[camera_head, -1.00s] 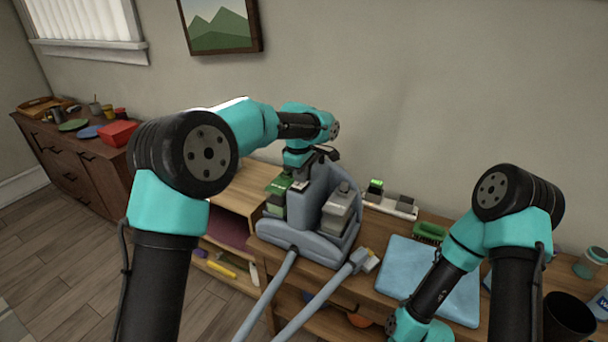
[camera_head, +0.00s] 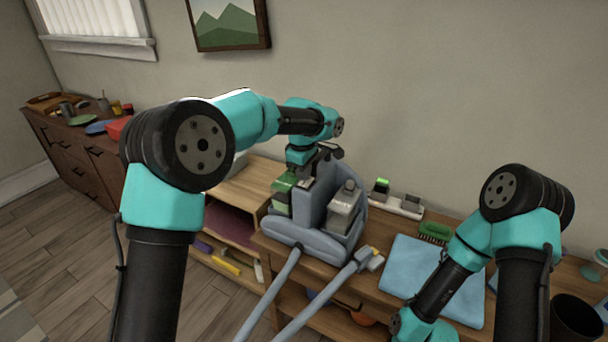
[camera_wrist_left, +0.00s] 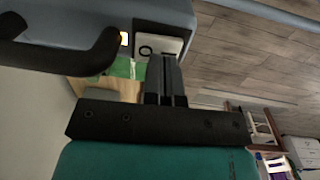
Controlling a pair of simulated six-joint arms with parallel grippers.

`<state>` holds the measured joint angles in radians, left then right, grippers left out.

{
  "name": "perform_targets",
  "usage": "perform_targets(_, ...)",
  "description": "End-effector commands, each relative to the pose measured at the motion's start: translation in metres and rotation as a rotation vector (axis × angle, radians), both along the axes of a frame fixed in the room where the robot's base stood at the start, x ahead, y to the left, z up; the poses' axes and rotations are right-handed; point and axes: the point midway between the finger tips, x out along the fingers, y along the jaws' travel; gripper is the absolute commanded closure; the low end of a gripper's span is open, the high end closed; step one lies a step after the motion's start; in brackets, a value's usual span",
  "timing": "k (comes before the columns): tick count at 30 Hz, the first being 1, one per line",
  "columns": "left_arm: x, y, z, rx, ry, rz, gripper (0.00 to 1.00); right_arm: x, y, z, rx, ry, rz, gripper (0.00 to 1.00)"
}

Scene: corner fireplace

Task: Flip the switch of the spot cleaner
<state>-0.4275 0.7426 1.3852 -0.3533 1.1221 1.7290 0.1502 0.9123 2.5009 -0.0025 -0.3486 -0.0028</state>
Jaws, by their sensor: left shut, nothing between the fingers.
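The grey-blue spot cleaner (camera_head: 312,208) stands upright on the wooden table, with a green tank on its left and a pale tank on its right. In the left wrist view its body (camera_wrist_left: 95,15) fills the upper left, with a dark curved handle (camera_wrist_left: 75,52). My left gripper (camera_head: 312,168) is shut and empty at the cleaner's top. Its fingertips (camera_wrist_left: 163,58) overlap the plate's edge in the wrist view; contact cannot be told. My right gripper is out of view.
A blue cloth (camera_head: 425,270), a green brush (camera_head: 434,233) and a white tray (camera_head: 400,205) lie right of the cleaner. The grey hose (camera_head: 325,300) runs off the table front. A wooden shelf unit (camera_head: 245,185) stands at the left.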

Motion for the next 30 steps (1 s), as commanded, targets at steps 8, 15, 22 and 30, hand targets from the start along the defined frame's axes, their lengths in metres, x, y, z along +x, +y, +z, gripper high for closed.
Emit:
perform_targets(8,-0.005,0.006,0.043,-0.002,-0.003,0.005,1.00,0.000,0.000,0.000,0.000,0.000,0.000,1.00)
perform_targets(15,-0.010,0.008,0.089,-0.002,-0.001,0.007,1.00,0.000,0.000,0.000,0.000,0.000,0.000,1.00)
perform_targets(22,-0.014,0.009,0.122,-0.001,-0.001,0.005,1.00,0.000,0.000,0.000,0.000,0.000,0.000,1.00)
perform_targets(30,-0.015,0.010,0.131,0.001,0.002,0.005,1.00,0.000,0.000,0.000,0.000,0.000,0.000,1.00)
